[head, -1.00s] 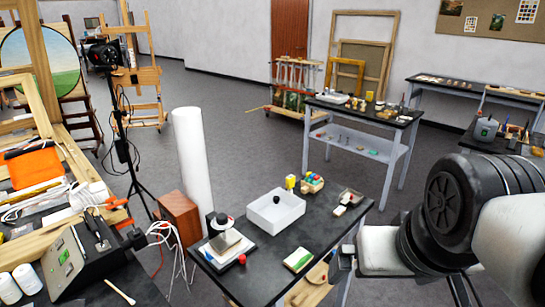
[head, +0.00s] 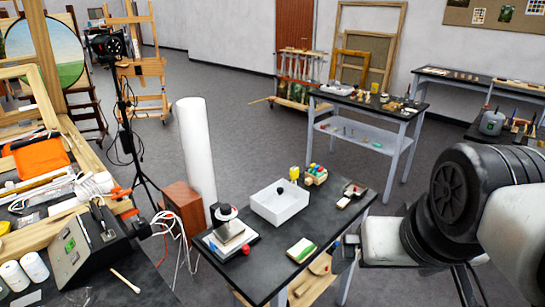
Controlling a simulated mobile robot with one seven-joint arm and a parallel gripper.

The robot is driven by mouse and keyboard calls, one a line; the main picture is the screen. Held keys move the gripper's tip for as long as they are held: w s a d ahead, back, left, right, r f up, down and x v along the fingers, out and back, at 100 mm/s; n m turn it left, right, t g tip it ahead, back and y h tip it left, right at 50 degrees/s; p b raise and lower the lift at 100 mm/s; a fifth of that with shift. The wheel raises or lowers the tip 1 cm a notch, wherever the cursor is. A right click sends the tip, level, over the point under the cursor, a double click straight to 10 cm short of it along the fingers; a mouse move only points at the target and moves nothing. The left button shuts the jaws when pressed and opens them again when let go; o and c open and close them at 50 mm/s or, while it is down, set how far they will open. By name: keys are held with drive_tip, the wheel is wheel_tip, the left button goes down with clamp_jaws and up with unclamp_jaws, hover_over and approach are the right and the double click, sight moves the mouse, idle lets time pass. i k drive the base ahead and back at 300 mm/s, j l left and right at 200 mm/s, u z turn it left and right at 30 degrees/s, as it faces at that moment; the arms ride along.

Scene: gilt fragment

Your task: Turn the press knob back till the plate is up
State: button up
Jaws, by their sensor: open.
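The press (head: 229,231) stands on the near left part of the black table in the head view. It has a white base, a pale plate and a black knob (head: 218,209) on top. The gap under the plate is too small to judge. My gripper (head: 345,252) is at the table's right edge, well to the right of the press and apart from it. It is open and seems empty; its fingers are small and partly hidden by my arm.
On the black table (head: 270,262), a white box (head: 280,208) stands behind and right of the press. A red ball (head: 246,249) lies by the press, and a green-topped block (head: 301,250) lies nearer me. A white roll (head: 197,150) and brown box (head: 184,207) stand to the left.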

sight(226, 209)
drive_tip(key=i+u, duration=0.2)
drive_tip(key=u, duration=0.25)
drive_tip(key=i+l+u, duration=0.2)
drive_tip(key=u, duration=0.2)
drive_tip(key=i+l+u, duration=0.2)
drive_tip(key=u, duration=0.25)
